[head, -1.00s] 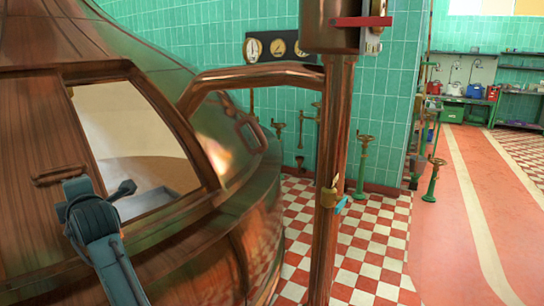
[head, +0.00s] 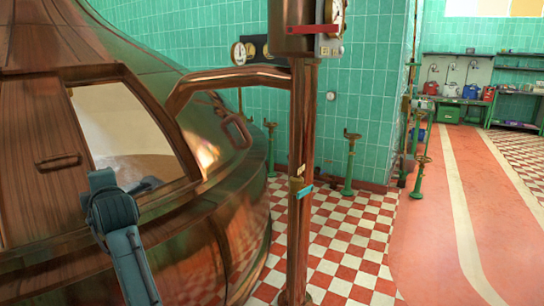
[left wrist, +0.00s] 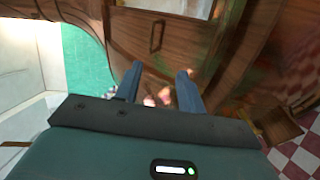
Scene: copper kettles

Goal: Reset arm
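My left arm (head: 122,240) rises from the bottom left of the head view in front of the large copper kettle (head: 225,245). Its gripper end is mostly hidden behind the wrist. In the left wrist view my left gripper (left wrist: 158,75) has its two blue-grey fingers well apart, with nothing held between them. The kettle's copper side and a handle (left wrist: 156,37) show beyond the fingers. My right gripper is in neither view.
A copper column (head: 300,190) with a side pipe (head: 225,77) stands right of the kettle. Green valve stands (head: 349,165) stand by the tiled wall. A green bench (head: 462,100) is at the far right. The red floor (head: 430,240) is open.

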